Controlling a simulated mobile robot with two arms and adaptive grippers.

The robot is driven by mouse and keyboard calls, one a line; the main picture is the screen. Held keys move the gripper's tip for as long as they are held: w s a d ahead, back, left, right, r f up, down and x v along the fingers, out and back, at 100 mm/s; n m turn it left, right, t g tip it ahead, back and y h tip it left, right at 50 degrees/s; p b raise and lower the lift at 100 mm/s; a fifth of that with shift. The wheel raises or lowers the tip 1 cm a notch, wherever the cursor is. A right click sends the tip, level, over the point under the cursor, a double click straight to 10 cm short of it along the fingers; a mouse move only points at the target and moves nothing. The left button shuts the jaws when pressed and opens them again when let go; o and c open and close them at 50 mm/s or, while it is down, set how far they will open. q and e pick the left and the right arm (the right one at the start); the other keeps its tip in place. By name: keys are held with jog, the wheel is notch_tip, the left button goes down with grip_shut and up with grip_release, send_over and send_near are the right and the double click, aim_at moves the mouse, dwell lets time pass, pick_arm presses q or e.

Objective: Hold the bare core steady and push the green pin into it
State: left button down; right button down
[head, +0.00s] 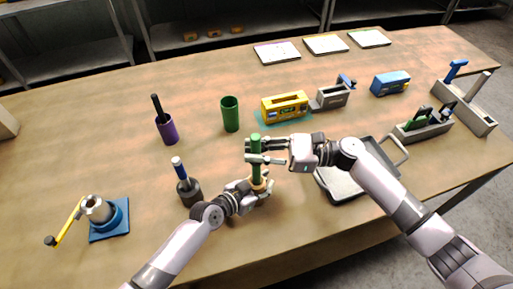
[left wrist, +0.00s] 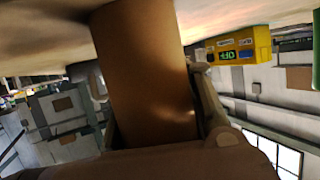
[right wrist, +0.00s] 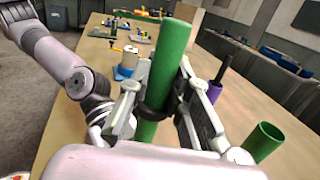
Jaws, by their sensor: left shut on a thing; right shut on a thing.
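The bare core is a plain brown cylinder (left wrist: 150,75) that fills the middle of the left wrist view. My left gripper (head: 258,187) is shut around it, low over the front of the table. In the head view only a tan bit of the core shows between the fingers. The green pin (head: 256,146) stands roughly upright directly above the core. My right gripper (head: 262,159) is shut on the pin, which also shows between the fingers in the right wrist view (right wrist: 170,55). The pin's lower end meets the core's top in the head view; I cannot tell whether it is inside.
A green cup (head: 230,114), a purple cup (head: 167,129) and a dark holder with a blue-topped tool (head: 189,190) stand left. A yellow device (head: 284,107) is behind. A grey tray (head: 340,184) lies under my right arm. A blue-based fixture (head: 109,220) stands front left.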

aim_at(258, 164)
pick_arm(q)
jog(key=shift+d+r, duration=0.3)
jog(key=shift+r, duration=0.05)
pick_arm(e)
jog(key=f, duration=0.4)
jog(key=shift+s+d, duration=0.25)
pick_arm(q)
jog(key=shift+a, duration=0.15)
pick_arm(e)
jog(key=shift+a+f, duration=0.1)
jog(key=shift+f, duration=0.1)
pick_arm(q)
jog(key=shift+w+a+f, duration=0.2)
jog(key=shift+w+f, duration=0.1)
jog(key=shift+f, duration=0.05)
pick_arm(e)
jog(key=shift+w+a+f, duration=0.1)
jog(key=shift+w, duration=0.3)
jog(key=shift+s, duration=0.1)
pick_arm(q)
jog(key=shift+s+a, duration=0.1)
jog(key=shift+s, duration=0.05)
pick_arm(e)
jog(key=shift+s+r, duration=0.1)
jog(key=shift+r, duration=0.1)
